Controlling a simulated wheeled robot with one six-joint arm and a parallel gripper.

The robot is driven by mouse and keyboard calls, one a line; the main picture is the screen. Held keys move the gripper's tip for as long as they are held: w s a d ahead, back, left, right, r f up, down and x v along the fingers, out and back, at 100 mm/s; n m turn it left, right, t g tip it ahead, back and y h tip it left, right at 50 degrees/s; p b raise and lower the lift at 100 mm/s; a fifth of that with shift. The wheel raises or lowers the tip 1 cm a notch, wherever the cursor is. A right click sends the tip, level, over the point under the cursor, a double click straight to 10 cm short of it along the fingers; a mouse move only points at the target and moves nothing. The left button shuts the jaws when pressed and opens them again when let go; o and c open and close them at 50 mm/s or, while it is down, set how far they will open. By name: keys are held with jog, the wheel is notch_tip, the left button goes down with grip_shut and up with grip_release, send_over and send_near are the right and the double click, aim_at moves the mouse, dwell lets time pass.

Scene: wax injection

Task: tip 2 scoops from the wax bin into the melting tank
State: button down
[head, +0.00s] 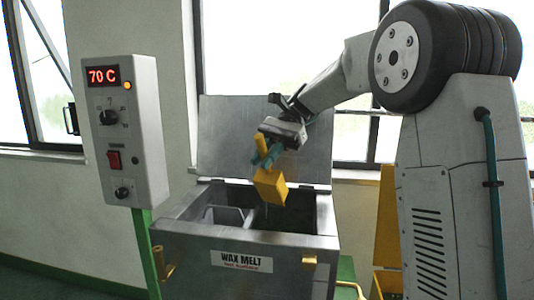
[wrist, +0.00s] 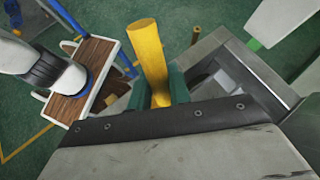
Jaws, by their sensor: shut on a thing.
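The melting tank (head: 190,236) is a grey metal box labelled WAX MELT, with its lid (head: 250,140) raised at the back. Its open top shows inner dividers; the contents are dark and I cannot make them out. My gripper (head: 266,158) has green fingers shut on the handle of a yellow scoop (head: 270,187). The scoop's box-shaped end hangs, tilted, over the tank's opening. In the wrist view the scoop's yellow handle (wrist: 148,50) stands between the green fingers, and the tank's rim (wrist: 262,75) is to the right. Whether the scoop holds wax is hidden. I cannot identify the wax bin for sure.
A control box (head: 124,130) on a green post reads 70 C, left of the tank. A yellow panel (head: 387,225) stands right of the tank, partly behind my body. The wrist view shows a wood-topped trolley (wrist: 95,68) at left and green floor.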

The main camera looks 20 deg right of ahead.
jog(key=shift+s+d+f+t+h, duration=0.1)
jog(key=shift+s+f+t+h, duration=0.3)
jog(key=shift+s+t+h, duration=0.2)
jog(key=a+f+t+h, duration=0.1)
jog(key=s+a+f+t+h, duration=0.1)
jog(key=f+h, duration=0.1)
jog(key=s+a+f+t+h, duration=0.1)
jog(key=shift+s+f+n+h, duration=0.1)
jog(key=shift+f+n+h, duration=0.1)
jog(key=shift+n+h, duration=0.1)
jog(key=shift+s+a+r+t+h, duration=0.1)
jog(key=shift+r+t+h, duration=0.4)
jog(key=shift+r+h, duration=0.15)
jog(key=shift+a, duration=0.1)
